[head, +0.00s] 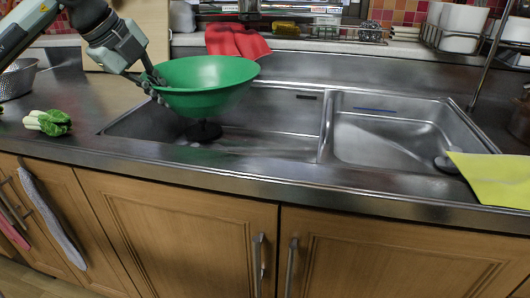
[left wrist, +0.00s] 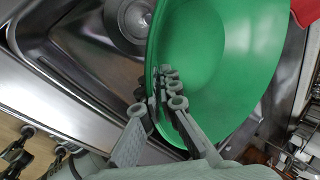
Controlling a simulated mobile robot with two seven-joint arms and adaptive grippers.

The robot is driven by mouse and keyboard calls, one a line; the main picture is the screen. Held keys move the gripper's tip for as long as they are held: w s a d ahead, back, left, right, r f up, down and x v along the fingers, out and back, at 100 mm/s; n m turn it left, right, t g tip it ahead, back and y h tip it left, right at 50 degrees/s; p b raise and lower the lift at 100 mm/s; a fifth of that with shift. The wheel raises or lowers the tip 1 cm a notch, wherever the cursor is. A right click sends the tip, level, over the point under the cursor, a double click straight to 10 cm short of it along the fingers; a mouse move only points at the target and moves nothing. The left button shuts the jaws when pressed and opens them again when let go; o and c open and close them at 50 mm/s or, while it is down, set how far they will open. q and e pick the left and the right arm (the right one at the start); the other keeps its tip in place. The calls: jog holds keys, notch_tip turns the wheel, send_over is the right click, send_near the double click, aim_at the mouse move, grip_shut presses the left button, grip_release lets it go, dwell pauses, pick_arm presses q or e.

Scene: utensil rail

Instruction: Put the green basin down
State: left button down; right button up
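The green basin (head: 207,84) is in the head view, held above the left bowl of the sink (head: 325,185), roughly upright with its open side up. My left gripper (head: 156,88) is shut on the left rim of the basin. In the left wrist view the fingers (left wrist: 160,95) pinch the rim of the basin (left wrist: 225,65) between them. The basin's underside looks clear of the sink floor, with a dark round shape below it.
A leafy green vegetable (head: 48,122) lies on the counter at left, near a metal colander (head: 18,78). A red cloth (head: 236,40) hangs behind the basin. A yellow cloth (head: 492,178) lies at the right. The right sink bowl (head: 390,135) is mostly empty.

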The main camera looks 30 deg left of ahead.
pick_arm(q)
notch_tip(320, 180, down, 6)
jog(key=s+b, duration=0.1)
jog(key=b, duration=0.1)
pick_arm(e)
jog(key=w+a+r+n+t+y, duration=0.1)
jog(key=w+a+r+t+y, duration=0.1)
jog(key=w+a+r+t, duration=0.35)
jog(key=s+d+f+m+g+h+p, duration=0.1)
jog(key=s+d+f+g+h+p, duration=0.2)
jog(key=s+d+g, duration=0.35)
pick_arm(q)
jog(key=w+d+f+p, duration=0.1)
jog(key=w+d+f, duration=0.2)
jog(key=w+d, duration=0.1)
jog(key=w+d+f+p, duration=0.1)
jog(key=w+d+f, duration=0.3)
jog(key=shift+w+d+f, duration=0.1)
jog(key=shift+d+f, duration=0.05)
jog(key=shift+f, duration=2.05)
jog(key=c, duration=1.7)
grip_release()
pick_arm(e)
notch_tip(320, 180, down, 8)
jog(key=w+a+y, duration=0.1)
jog(key=shift+w+a+r+t, duration=0.15)
jog(key=shift+r+t, duration=0.05)
jog(key=shift+t, duration=0.1)
